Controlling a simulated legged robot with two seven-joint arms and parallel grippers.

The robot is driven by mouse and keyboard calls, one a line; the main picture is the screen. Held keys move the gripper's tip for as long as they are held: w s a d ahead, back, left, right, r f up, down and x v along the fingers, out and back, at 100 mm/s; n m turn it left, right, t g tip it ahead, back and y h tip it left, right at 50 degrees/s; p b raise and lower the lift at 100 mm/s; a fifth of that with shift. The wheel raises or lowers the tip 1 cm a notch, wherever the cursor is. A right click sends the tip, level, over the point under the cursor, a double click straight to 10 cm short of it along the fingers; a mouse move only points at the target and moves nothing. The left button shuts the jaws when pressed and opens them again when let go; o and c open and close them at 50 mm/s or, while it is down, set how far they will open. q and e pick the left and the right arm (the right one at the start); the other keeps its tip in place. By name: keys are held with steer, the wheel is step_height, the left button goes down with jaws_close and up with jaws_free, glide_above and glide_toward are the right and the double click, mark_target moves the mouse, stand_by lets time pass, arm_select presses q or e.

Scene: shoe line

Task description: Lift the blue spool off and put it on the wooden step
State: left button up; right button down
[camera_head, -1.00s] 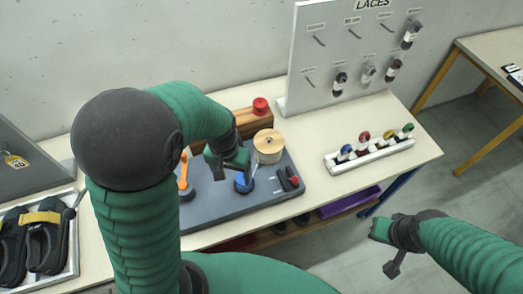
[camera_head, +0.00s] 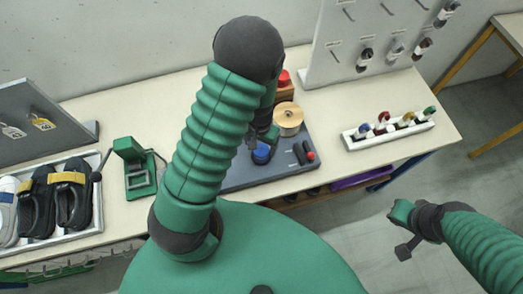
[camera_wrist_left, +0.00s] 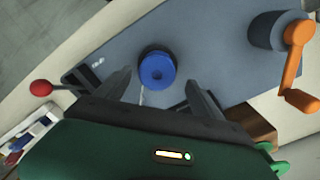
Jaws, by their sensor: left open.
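The blue spool (camera_head: 262,153) sits on the grey base plate (camera_head: 240,176), partly hidden by my left gripper (camera_head: 262,138) in the head view. In the left wrist view the blue spool (camera_wrist_left: 157,72) is seen from above, between and just beyond the two spread fingers of my left gripper (camera_wrist_left: 158,82). The fingers are open and hold nothing.
A pale wooden roll (camera_head: 288,117) stands between spool and step. An orange crank (camera_wrist_left: 297,45) is on the plate. A green device (camera_head: 135,165) and a shoe tray (camera_head: 75,238) are at left.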

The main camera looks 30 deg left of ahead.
mark_target(261, 150)
arm_select(q)
steer(key=f, duration=0.3)
steer(key=shift+s+a, duration=0.3)
steer(key=shift+d+f, duration=0.2)
steer(key=shift+f, duration=0.05)
steer(key=shift+w+d+r, duration=0.1)
steer(key=shift+d, duration=0.45)
steer(key=shift+d+r, duration=0.1)
steer(key=shift+d, duration=0.2)
steer(key=c, duration=0.5)
steer(key=shift+c, duration=0.9)
steer(key=shift+a, duration=0.55)
steer(key=c, duration=1)
steer(key=shift+d, duration=0.1)
jaws_close()
arm_select(e)
steer(key=shift+s+d+r, duration=0.15)
steer(key=shift+s+r, duration=0.05)
steer(key=shift+r, duration=0.1)
